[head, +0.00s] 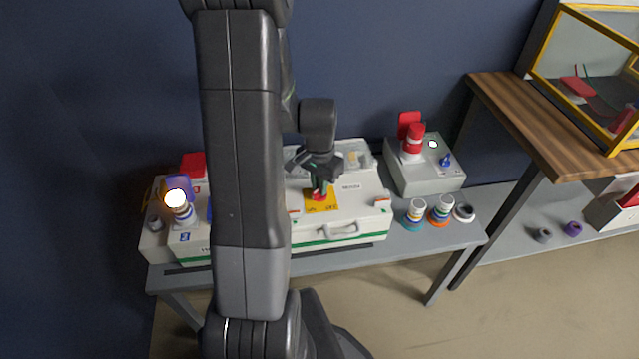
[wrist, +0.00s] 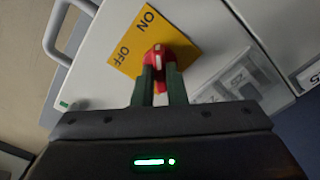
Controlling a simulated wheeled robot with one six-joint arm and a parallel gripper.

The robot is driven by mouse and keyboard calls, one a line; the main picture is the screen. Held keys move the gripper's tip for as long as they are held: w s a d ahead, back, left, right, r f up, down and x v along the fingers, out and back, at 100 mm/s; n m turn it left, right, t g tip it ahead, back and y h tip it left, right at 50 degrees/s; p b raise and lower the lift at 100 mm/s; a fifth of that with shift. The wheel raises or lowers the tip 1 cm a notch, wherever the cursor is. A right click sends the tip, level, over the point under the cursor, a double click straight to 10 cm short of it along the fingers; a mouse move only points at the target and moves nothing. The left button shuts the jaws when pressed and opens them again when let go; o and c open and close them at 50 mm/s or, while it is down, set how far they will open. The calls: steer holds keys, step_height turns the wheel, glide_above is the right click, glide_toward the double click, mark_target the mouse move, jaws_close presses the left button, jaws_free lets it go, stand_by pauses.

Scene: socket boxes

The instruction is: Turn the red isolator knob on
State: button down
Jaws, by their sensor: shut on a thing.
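The red isolator knob (head: 319,196) sits on a yellow plate (head: 310,207) on top of the white box with the green stripe. In the wrist view the knob (wrist: 157,52) has a white mark, and the yellow plate (wrist: 183,42) carries the words ON and OFF. My gripper (head: 320,185) is above the plate, pointing down. In the wrist view my gripper (wrist: 158,72) has its two green fingers closed on the sides of the knob. The fingers hide part of the knob, and I cannot tell for sure which setting it is at.
A lit lamp (head: 176,197) stands on the left box. A grey box with a red plug (head: 413,141) is at right. Several coloured plugs (head: 440,210) stand on the grey bench right of the white box. A wooden table (head: 520,110) is further right.

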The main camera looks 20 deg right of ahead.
steer(key=c, duration=1.5)
jaws_free()
steer(key=shift+o, duration=0.2)
steer(key=shift+r, duration=0.1)
step_height(320, 180, up, 14)
steer(key=p, duration=0.2)
steer(key=shift+f, duration=0.2)
step_height(320, 180, down, 14)
steer(key=shift+r+b, duration=0.1)
steer(key=shift+b, duration=0.9)
steer(key=shift+r, duration=0.1)
